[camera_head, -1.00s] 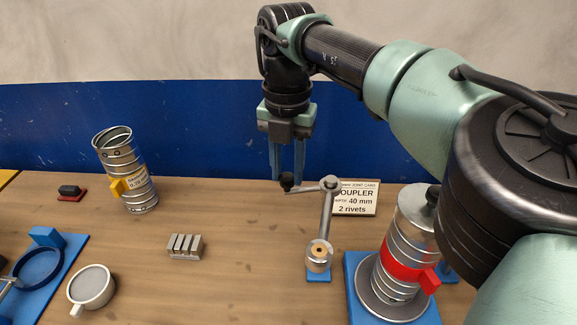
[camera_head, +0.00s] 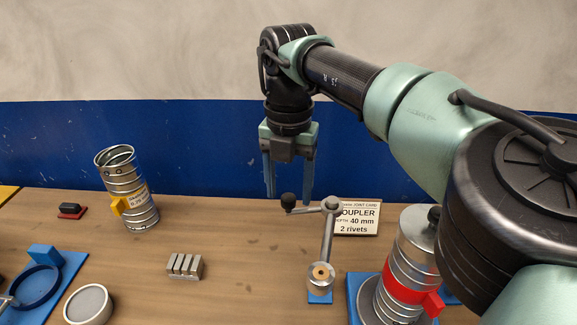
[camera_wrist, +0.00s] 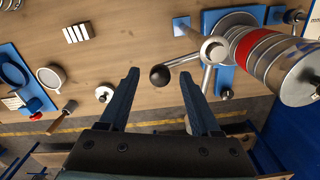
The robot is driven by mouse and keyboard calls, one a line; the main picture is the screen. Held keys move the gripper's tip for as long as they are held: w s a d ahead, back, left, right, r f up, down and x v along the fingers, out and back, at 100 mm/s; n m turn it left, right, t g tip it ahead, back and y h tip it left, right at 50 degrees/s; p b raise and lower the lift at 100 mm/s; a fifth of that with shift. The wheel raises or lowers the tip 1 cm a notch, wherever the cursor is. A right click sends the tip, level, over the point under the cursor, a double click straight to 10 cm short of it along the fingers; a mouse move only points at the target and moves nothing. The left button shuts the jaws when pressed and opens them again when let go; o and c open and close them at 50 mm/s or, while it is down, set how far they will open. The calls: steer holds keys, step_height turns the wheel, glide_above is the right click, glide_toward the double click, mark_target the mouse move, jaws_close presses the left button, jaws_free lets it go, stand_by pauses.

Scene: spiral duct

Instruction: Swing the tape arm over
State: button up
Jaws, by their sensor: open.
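The tape arm is a grey metal lever (camera_head: 328,240) on a post with a brass-centred foot on a small blue base. Its short crank ends in a black ball knob (camera_head: 288,200). My gripper (camera_head: 289,199) points down, open and empty, with its two blue fingertips on either side of the knob in the head view. In the wrist view the knob (camera_wrist: 160,77) shows between my fingertips (camera_wrist: 157,75), and the lever's hub (camera_wrist: 214,50) is to the right. I cannot tell whether the knob is at fingertip height. A spiral duct with a red band (camera_head: 405,282) stands right of the lever.
A joint card (camera_head: 357,217) stands just behind the lever. A tilted duct with a yellow tag (camera_head: 128,188), a slotted metal block (camera_head: 185,266) and a round tin (camera_head: 88,304) lie to the left. The bench between block and lever is clear.

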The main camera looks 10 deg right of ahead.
step_height(320, 180, up, 12)
steer(key=shift+r, duration=0.25)
stand_by(0.3)
